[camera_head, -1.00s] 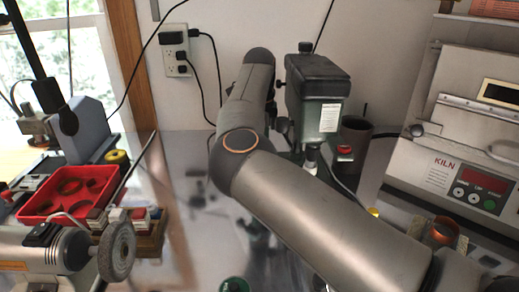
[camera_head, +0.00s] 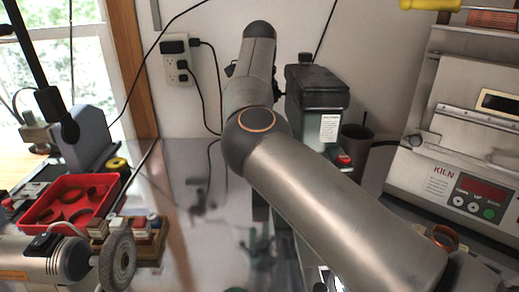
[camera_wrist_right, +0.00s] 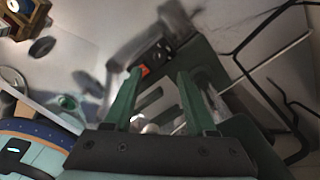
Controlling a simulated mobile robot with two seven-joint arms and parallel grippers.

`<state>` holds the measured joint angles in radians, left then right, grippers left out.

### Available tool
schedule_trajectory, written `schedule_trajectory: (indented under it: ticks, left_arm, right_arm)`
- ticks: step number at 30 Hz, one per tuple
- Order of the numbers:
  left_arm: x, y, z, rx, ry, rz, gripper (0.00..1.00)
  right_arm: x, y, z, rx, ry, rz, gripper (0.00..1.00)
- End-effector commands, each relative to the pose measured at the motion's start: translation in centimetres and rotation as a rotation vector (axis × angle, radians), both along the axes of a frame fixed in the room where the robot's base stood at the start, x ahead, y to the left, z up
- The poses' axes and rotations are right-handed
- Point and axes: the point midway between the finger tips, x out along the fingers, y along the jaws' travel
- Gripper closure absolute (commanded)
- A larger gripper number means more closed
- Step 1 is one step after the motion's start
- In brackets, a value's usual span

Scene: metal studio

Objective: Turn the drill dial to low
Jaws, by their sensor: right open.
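The drill (camera_head: 318,100), a dark green drill press with a white label, stands at the back in the head view. My right arm crosses in front and hides its lower part. I cannot make out its dial or the setting. My right gripper does not show in the head view, where my own arm links cover the area. In the right wrist view my right gripper (camera_wrist_right: 156,88) is open, its two green fingers apart. Dark drill-like parts with a small orange-red spot lie beyond the fingertips; I cannot tell whether they touch. My left gripper is not in view.
The kiln (camera_head: 452,150) stands at the right. A dark cup (camera_head: 355,148) is beside the drill. At the left are a red tray (camera_head: 50,217) with rings and a bench grinder (camera_head: 70,258). A wall outlet (camera_head: 177,62) has cords.

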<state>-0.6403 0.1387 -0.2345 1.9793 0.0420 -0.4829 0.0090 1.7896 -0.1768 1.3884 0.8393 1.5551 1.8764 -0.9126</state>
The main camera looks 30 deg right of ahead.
Motion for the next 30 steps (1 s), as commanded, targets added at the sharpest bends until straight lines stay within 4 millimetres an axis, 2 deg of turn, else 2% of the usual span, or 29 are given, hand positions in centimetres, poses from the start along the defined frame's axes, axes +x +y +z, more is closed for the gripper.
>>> schedule_trajectory:
  ticks: [1, 3, 9, 30]
  left_arm:
    - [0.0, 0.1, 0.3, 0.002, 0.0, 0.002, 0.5]
    - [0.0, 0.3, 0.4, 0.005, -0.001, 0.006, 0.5]
    - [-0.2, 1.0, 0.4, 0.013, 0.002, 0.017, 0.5]
    - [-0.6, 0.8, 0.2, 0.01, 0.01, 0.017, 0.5]
  right_arm:
    - [0.0, -0.1, 1.4, -0.001, -0.003, 0.001, 0.44]
    - [0.0, -0.1, 2.7, -0.001, -0.002, 0.001, 0.44]
    - [0.0, 0.0, 4.9, 0.0, 0.0, 0.0, 0.44]
    - [0.0, 0.0, 5.2, 0.0, 0.0, 0.0, 0.44]
